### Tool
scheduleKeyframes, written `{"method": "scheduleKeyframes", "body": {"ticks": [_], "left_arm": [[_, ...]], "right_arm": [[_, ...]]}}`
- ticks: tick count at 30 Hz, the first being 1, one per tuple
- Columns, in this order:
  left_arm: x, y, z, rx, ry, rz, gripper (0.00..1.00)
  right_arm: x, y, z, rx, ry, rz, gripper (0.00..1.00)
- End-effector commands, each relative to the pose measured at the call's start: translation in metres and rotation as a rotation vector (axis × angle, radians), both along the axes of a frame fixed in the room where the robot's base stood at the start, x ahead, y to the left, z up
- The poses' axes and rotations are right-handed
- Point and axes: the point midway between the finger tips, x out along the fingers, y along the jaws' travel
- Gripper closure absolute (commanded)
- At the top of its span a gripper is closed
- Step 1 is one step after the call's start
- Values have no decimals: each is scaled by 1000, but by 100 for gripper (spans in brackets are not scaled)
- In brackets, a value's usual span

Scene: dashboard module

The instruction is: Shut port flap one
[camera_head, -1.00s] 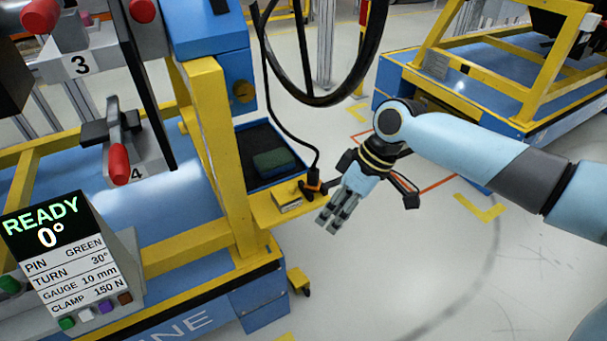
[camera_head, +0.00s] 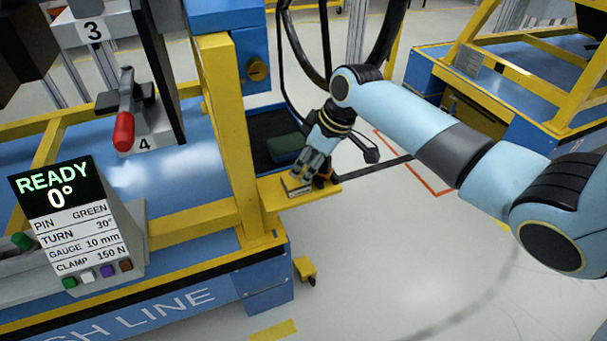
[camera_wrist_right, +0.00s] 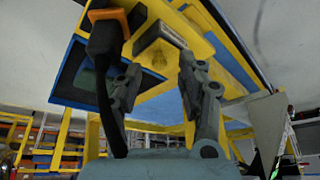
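I cannot make out port flap one in either view. My right gripper (camera_head: 308,172) is over the yellow shelf at the corner of the blue and yellow station, close to a small grey block (camera_head: 294,187) on it. In the right wrist view the two fingers of the right gripper (camera_wrist_right: 158,78) are apart with nothing between them. The grey block (camera_wrist_right: 160,36) shows beyond the fingertips. A black plug with an orange collar (camera_wrist_right: 106,32) and a cable is beside the left finger. My left gripper is out of view.
The yellow shelf (camera_head: 268,196) sticks out from a yellow post (camera_head: 222,130). A dark tray (camera_head: 264,150) lies behind it. Open floor (camera_head: 390,270) lies to the right.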

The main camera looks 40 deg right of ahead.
Motion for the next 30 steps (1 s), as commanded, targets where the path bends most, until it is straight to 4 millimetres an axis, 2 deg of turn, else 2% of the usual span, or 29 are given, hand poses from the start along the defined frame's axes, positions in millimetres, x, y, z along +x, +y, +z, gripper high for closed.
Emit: {"method": "scheduleKeyframes", "body": {"ticks": [1,4,14,15,24,30], "left_arm": [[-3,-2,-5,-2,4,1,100],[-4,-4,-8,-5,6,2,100],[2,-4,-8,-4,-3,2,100],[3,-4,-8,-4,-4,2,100],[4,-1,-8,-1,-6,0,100],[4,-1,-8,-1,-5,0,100]], "right_arm": [[2,1,-9,1,2,-1,61],[5,3,-17,0,1,-1,61],[7,4,-20,-1,0,0,61],[7,4,-20,-1,0,0,62],[7,4,-20,-1,0,0,100],[7,4,-21,4,0,0,100]]}}
